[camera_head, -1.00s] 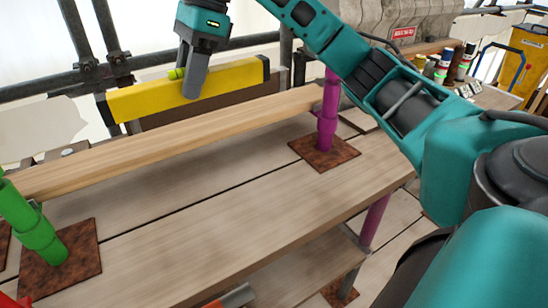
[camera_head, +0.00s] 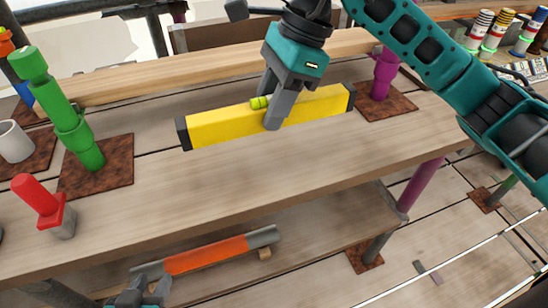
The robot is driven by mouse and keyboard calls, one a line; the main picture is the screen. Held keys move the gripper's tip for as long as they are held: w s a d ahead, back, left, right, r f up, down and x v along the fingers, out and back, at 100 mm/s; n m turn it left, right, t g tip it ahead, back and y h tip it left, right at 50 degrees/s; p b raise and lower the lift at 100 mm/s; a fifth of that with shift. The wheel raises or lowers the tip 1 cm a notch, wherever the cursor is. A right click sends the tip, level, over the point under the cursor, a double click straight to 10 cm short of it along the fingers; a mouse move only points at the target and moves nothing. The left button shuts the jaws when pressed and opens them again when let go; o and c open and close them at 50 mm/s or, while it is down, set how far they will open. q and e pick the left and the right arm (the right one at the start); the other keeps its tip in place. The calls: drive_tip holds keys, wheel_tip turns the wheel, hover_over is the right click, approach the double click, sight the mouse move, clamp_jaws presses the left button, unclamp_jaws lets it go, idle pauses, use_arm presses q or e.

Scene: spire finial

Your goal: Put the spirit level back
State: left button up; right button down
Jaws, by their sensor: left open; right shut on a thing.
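The spirit level (camera_head: 318,105) is a long yellow bar with black end caps and a small yellow-green vial. My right gripper (camera_head: 273,118) is shut on it near its middle, from above. The level is over the wooden bench top (camera_head: 250,165), in front of the long timber beam (camera_head: 200,68), with its right end higher in the picture. I cannot tell whether its underside touches the bench. My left gripper (camera_head: 140,292) is open at the bottom left edge, only partly in view, near the left end of an orange and grey bar-shaped thing (camera_head: 207,254).
The orange bar lies on the lower shelf (camera_head: 315,232). A green post (camera_head: 75,130) and a purple post (camera_head: 383,75) stand on rusty plates at the beam's ends. A red-topped item (camera_head: 45,205) and a white cup (camera_head: 14,142) are at left. The bench's middle front is clear.

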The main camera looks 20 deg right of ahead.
wheel_tip(320, 180, down, 7)
drive_tip(key=shift+r+b, duration=0.15)
drive_tip(key=shift+b, duration=0.15)
wheel_tip(320, 180, down, 4)
drive_tip(key=shift+f+b, duration=0.25)
drive_tip(key=shift+b, duration=0.05)
drive_tip(key=shift+f, duration=0.15)
drive_tip(key=c, duration=0.7)
unclamp_jaws()
